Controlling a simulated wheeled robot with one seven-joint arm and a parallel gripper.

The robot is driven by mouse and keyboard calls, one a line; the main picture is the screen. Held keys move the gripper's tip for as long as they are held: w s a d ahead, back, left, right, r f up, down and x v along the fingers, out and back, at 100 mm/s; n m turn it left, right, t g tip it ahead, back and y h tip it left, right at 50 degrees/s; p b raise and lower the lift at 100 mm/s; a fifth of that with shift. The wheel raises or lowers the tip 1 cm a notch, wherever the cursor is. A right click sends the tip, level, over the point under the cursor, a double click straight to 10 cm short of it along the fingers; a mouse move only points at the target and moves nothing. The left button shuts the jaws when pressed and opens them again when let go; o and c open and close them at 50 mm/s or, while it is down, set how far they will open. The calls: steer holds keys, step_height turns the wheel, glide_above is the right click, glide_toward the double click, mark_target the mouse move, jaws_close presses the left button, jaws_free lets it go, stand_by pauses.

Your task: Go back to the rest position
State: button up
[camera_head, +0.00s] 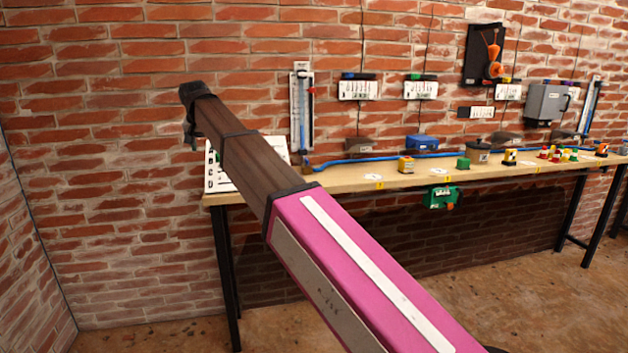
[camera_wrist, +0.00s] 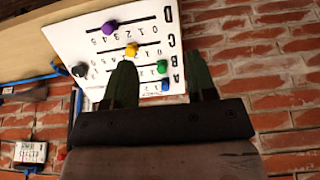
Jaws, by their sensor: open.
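My gripper (camera_wrist: 162,88) shows in the wrist view with its two dark green fingers apart and nothing between them. In the head view my arm reaches up and to the left, with my gripper (camera_head: 190,130) small and dark at its far end, left of the table. A white slider board (camera_wrist: 85,35), marked A to D, lies beyond the fingers in the wrist view, with purple, yellow, green and blue knobs on its slots. In the head view the board (camera_head: 214,182) is partly hidden behind my arm. I cannot tell the exact gap between fingers and board.
A long wooden table (camera_head: 340,184) stands along the brick wall, carrying several small coloured blocks and a blue cable (camera_head: 350,160). Wall gauges, a grey box (camera_head: 546,103) and a black panel with an orange part (camera_head: 484,55) hang above. The floor left of the table is clear.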

steer(key=d+f+m+g+h, duration=0.1)
steer(key=d+f+g, duration=0.1)
steer(key=d+f, duration=2.55)
steer(key=s+d+f+g, duration=0.1)
steer(key=s+d+f, duration=0.8)
steer(key=d+f, duration=0.2)
steer(key=s+d+f+m+g, duration=0.1)
steer(key=s+d+f, duration=0.8)
steer(key=d, duration=0.7)
step_height(320, 180, down, 3)
steer(key=shift+s+d+f+m, duration=0.1)
steer(key=shift+s+d+m, duration=0.1)
steer(key=shift+m, duration=0.1)
